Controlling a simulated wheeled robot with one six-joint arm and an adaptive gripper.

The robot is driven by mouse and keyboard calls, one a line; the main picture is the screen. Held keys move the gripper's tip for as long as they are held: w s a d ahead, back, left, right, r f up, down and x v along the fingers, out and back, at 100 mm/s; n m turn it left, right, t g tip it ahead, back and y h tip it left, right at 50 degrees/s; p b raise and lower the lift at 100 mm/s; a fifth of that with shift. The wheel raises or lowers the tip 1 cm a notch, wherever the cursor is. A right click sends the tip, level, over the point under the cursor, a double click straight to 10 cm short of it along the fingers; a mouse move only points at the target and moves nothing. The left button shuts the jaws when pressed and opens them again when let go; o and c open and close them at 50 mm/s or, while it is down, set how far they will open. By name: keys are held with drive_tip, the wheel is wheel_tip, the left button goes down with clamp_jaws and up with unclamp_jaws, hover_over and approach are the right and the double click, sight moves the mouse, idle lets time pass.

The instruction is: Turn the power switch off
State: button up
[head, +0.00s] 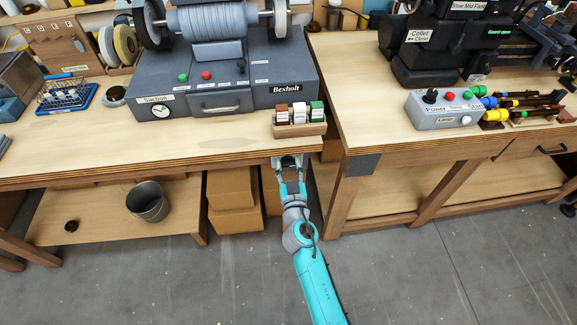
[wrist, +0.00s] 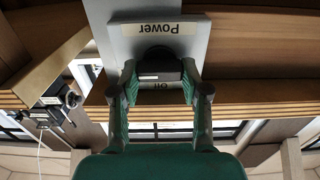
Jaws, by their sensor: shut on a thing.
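The power switch is a black knob (wrist: 158,68) on a light grey plate (wrist: 116,32) labelled "Power", which appears upside down in the wrist view. A second small label under the knob is partly hidden by my fingers. My gripper (wrist: 159,76) is shut on the knob, with one finger on each side of it. In the head view my gripper (head: 290,172) reaches up to the front edge of the left bench (head: 210,157).
The right bench (head: 375,130) stands close by.

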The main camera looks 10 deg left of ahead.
drive_tip(key=shift+n, duration=0.3)
drive_tip(key=n, duration=0.8)
drive_tip(key=shift+a+f+n, duration=0.1)
drive_tip(key=shift+n, duration=0.2)
drive_tip(key=n, duration=0.4)
drive_tip(key=shift+s, duration=0.1)
drive_tip(key=n, duration=0.4)
drive_tip(key=shift+f, duration=0.15)
drive_tip(key=shift+n, duration=0.4)
drive_tip(key=o, duration=1.1)
drive_tip(key=shift+a, duration=0.1)
drive_tip(key=shift+o, duration=0.2)
drive_tip(key=shift+s, duration=0.1)
